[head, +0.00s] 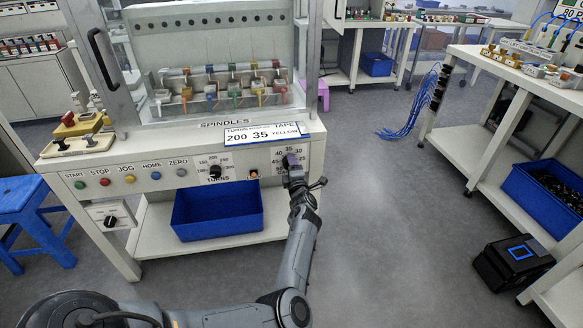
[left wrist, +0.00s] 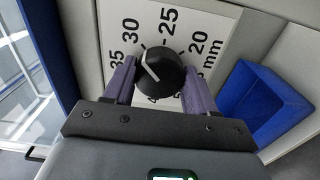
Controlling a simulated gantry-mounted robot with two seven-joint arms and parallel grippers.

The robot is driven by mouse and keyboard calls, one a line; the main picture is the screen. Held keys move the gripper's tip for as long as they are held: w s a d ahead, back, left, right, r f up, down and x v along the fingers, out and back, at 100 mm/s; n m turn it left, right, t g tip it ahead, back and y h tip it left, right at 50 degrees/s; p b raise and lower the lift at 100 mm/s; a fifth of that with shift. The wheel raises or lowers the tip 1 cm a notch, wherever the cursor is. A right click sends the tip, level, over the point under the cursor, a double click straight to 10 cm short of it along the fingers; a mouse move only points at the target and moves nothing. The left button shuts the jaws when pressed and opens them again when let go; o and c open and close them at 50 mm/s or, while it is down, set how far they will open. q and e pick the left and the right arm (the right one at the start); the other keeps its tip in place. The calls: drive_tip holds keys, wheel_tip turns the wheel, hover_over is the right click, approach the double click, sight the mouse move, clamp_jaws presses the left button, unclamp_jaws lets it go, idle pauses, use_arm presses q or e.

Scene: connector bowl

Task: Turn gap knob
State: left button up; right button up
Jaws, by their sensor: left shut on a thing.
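The black gap knob (left wrist: 162,72) sits on a white dial plate (left wrist: 137,20) marked with numbers such as 20, 25, 30 and 35 and "mm". The knob has a white pointer line, which lies towards the knob's left side in the left wrist view. My left gripper (head: 292,163) is at the right end of the machine's front panel (head: 130,171). Its purple fingers (left wrist: 160,78) are shut on the knob, one on each side. In the head view the gripper hides the knob and part of its dial. My right gripper is not in view.
A sign (head: 266,135) on the machine reads 200, 35, YELLOW. Left of the gap dial is the turns knob (head: 215,171), with several coloured buttons further left. A blue bin (head: 218,210) stands on the shelf below.

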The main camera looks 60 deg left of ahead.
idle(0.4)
use_arm(q)
drive_tip(key=o, duration=1.1)
drive_tip(key=shift+c, duration=0.2)
drive_tip(key=p+v, duration=0.7)
drive_tip(key=v, duration=0.4)
drive_tip(key=shift+w+a, duration=0.1)
